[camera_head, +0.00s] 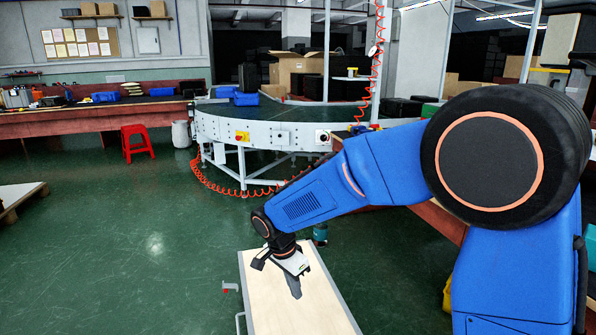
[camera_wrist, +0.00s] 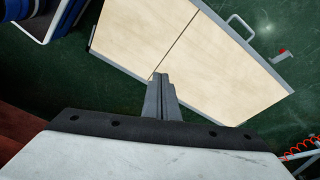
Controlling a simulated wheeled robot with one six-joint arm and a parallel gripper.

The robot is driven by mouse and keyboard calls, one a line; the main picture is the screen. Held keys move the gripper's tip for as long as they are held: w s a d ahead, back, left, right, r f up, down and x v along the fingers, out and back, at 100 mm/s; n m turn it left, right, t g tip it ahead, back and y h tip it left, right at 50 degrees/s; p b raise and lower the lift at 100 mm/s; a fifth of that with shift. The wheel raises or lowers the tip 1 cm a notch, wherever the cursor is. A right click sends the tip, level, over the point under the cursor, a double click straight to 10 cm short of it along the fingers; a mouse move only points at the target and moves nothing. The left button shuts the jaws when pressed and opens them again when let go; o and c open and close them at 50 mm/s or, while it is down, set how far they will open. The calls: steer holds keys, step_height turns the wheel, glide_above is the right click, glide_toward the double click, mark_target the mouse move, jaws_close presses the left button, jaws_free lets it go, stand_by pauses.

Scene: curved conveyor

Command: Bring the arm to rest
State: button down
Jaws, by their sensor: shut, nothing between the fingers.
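My arm reaches in from the right of the head view, and my gripper (camera_head: 295,291) points down above a light wooden board top (camera_head: 318,307). In the wrist view the fingers of my gripper (camera_wrist: 160,78) are together with nothing between them. The board top (camera_wrist: 215,75) lies beyond the fingertips there, with a seam across it and grey edges. I cannot tell the exact gap between the fingertips and the board.
A curved conveyor (camera_head: 270,134) with blue bins (camera_head: 246,99) stands behind. A red stool (camera_head: 137,142) and a long workbench (camera_head: 95,115) are at the left. A red coiled hose (camera_head: 240,191) hangs by the conveyor. Green floor (camera_head: 130,240) is open at the left.

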steer(key=s+d+r+n+y, duration=0.1)
steer(key=s+d+r, duration=0.25)
steer(key=d, duration=0.35)
steer(key=s+d+r+n+t, duration=0.1)
steer(key=s+d+r+n, duration=0.1)
steer(key=s+d+r, duration=0.3)
steer(key=s+d+r+n+y, duration=0.1)
steer(key=d+r, duration=0.2)
steer(key=d, duration=0.5)
steer(key=s+d+n+t, duration=0.1)
steer(key=s+d+n, duration=0.2)
steer(key=s+d, duration=0.2)
steer(key=s+d+r+n+t, duration=0.1)
steer(key=s+d, duration=0.3)
steer(key=s, duration=0.7)
steer(key=shift+s+d+n+t, duration=0.2)
steer(key=shift+d+n+t, duration=0.2)
steer(key=shift+n, duration=0.5)
